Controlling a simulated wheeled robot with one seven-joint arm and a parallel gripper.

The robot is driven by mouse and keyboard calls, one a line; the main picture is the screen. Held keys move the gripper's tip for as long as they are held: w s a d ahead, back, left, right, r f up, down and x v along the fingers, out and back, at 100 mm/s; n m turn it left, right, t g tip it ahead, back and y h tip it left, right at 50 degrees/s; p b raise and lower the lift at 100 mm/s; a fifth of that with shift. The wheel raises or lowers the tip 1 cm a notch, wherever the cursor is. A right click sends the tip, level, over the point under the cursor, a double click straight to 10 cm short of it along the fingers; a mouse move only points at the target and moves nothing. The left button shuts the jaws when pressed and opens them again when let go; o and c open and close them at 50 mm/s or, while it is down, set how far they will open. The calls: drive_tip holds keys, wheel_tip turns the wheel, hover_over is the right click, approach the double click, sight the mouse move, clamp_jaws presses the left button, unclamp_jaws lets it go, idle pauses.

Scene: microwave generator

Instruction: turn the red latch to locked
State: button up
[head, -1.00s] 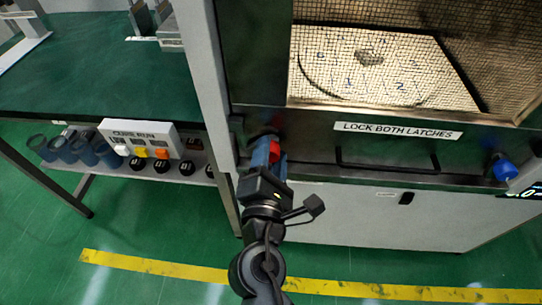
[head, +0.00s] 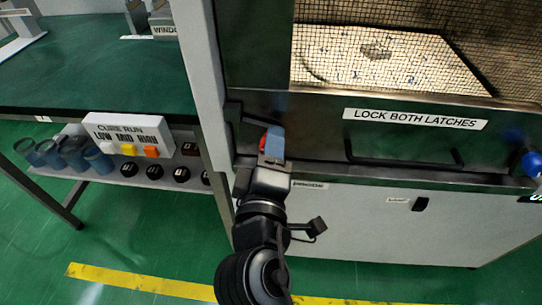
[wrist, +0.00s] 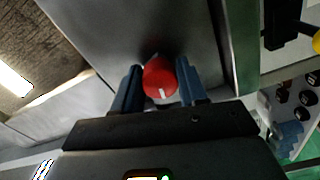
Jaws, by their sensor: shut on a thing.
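The red latch (wrist: 160,78) is a round knob with a white mark on its face, on the dark front panel of the microwave unit. In the head view only a bit of the red latch (head: 264,142) shows beside my fingers. My gripper (wrist: 152,88) has its blue fingers on both sides of the knob, shut on it. In the head view my gripper (head: 272,143) is at the panel's left end and hides most of the knob. The white mark points toward the bottom of the wrist view.
A blue latch (head: 530,163) is at the panel's right end. A label (head: 415,118) reads "LOCK BOTH LATCHES". A dark handle (head: 405,150) runs between the latches. At left, a green-topped bench (head: 95,75) has a shelf with blue cups (head: 75,155) and a sign box (head: 128,130).

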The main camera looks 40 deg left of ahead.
drive_tip(key=m+b, duration=0.3)
drive_tip(key=m, duration=0.1)
drive_tip(key=shift+f, duration=0.15)
drive_tip(key=shift+o, duration=0.3)
drive_tip(key=shift+a+m+b, duration=0.1)
drive_tip(key=shift+m+b, duration=0.4)
drive_tip(key=shift+m, duration=0.4)
drive_tip(key=shift+r, duration=0.2)
drive_tip(key=o, duration=1)
drive_tip(key=shift+f, duration=0.1)
drive_tip(key=shift+s, duration=0.1)
drive_tip(key=v, duration=0.7)
drive_tip(key=shift+s+d, duration=0.3)
